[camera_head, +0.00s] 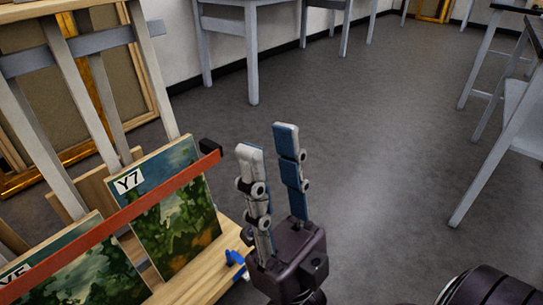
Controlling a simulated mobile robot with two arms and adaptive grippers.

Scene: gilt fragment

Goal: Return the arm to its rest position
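My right gripper (268,140) stands upright in the lower middle of the head view. Its two blue-padded fingers are apart with nothing between them. It is just right of the wooden shelf, with free air and floor behind it. My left gripper does not show. A dark rounded part of my own body (490,290) shows at the bottom right corner.
A wooden shelf (208,272) on the left holds painted panels marked Y7 (172,215) and Y5 (85,275). A red-orange bar (125,212) crosses in front of them. Grey easel posts (75,90) rise behind. Grey tables and stools line the back and right. The middle floor (370,130) is clear.

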